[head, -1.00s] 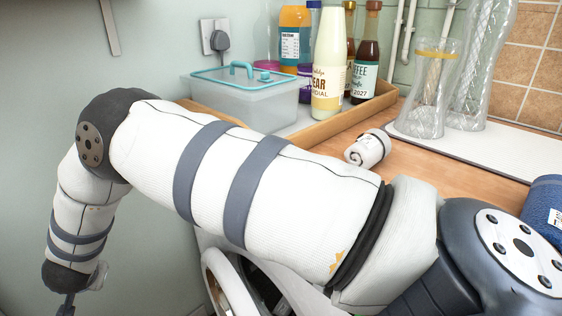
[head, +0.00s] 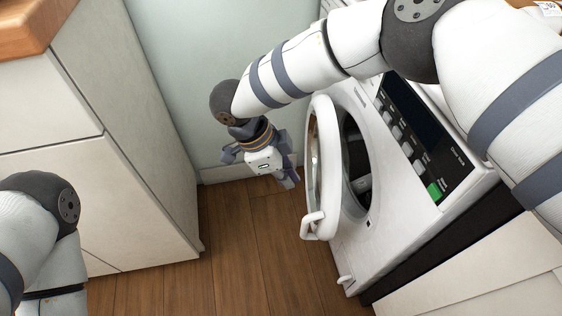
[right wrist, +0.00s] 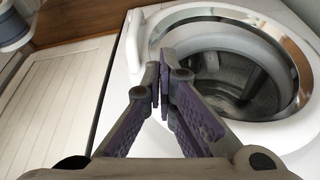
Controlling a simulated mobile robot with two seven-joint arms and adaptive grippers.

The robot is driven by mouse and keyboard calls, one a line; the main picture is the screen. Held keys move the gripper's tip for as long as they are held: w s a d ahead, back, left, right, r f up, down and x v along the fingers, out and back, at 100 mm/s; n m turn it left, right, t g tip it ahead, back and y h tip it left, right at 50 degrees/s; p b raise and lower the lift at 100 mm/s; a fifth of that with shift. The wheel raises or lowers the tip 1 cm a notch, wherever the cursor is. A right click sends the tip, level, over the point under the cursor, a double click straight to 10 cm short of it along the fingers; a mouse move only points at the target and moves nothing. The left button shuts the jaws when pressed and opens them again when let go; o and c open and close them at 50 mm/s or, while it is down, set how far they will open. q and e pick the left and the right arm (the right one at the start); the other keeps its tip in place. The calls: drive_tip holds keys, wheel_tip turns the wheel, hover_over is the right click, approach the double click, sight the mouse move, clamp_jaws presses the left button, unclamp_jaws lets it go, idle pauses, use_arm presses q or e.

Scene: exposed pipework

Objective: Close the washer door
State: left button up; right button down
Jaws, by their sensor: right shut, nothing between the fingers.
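The white washer (head: 405,190) stands at the right in the head view. Its round door (head: 318,150) is open, swung out from the front, with the dark opening showing behind it. The white door handle (head: 312,226) is at the door's lower edge. My right gripper (head: 288,181) is just left of the door, on its outer side, pointing down; whether it touches the door is unclear. In the right wrist view my right gripper (right wrist: 162,88) is shut and empty, with the door ring (right wrist: 290,55) beyond it. My left gripper is out of the picture; only its arm shows.
A pale cabinet (head: 130,150) with a wooden top stands at the left. Bare wooden floor (head: 240,240) lies between it and the washer. The green wall (head: 185,60) closes off the back.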

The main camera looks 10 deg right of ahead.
use_arm(q)
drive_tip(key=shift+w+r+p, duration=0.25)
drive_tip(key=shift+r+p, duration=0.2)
drive_tip(key=shift+p, duration=0.1)
use_arm(e)
drive_tip(key=shift+s+d+f, duration=0.15)
drive_tip(key=shift+d+f, duration=0.05)
drive_tip(key=shift+d, duration=0.55)
drive_tip(key=shift+s+d+f, duration=0.1)
drive_tip(key=shift+d+f, duration=0.1)
drive_tip(key=shift+d, duration=0.55)
drive_tip(key=shift+s+d+f, duration=0.15)
drive_tip(key=shift+d+f, duration=0.05)
drive_tip(key=shift+d, duration=0.55)
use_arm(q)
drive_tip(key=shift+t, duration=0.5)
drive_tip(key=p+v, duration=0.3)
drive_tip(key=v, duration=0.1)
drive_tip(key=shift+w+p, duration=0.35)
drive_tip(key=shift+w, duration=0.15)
use_arm(e)
drive_tip(key=s+d+n, duration=0.2)
drive_tip(key=d, duration=0.6)
drive_tip(key=shift+n+t, duration=0.3)
drive_tip(key=shift+t, duration=0.1)
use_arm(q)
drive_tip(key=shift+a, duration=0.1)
